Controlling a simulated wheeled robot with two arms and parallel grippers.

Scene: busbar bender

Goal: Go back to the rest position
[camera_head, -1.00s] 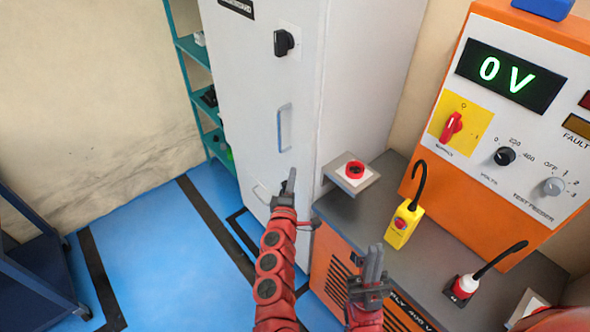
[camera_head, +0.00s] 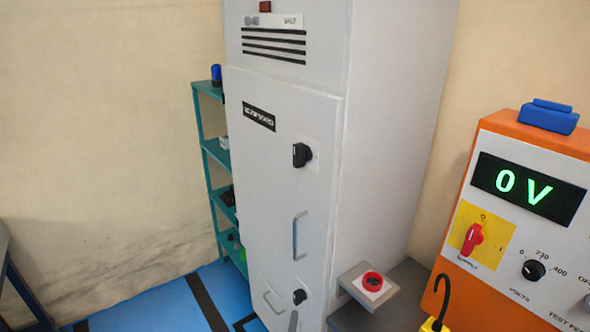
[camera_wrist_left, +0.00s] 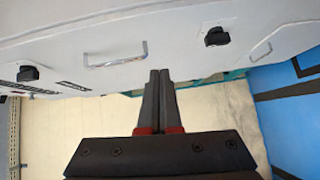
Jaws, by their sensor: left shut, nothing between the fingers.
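My left gripper (camera_wrist_left: 158,98) shows in the left wrist view with its two dark fingers pressed together and nothing between them. The cabinet door also fills the top of the left wrist view (camera_wrist_left: 180,50). My right gripper is not in the head view.
An orange test panel (camera_head: 487,150) reading 0 V stands at the right. A red button box (camera_head: 372,282) sits on a small shelf by the cabinet. A teal shelf (camera_head: 206,148) is behind the cabinet. Blue floor (camera_head: 150,302) is open at lower left.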

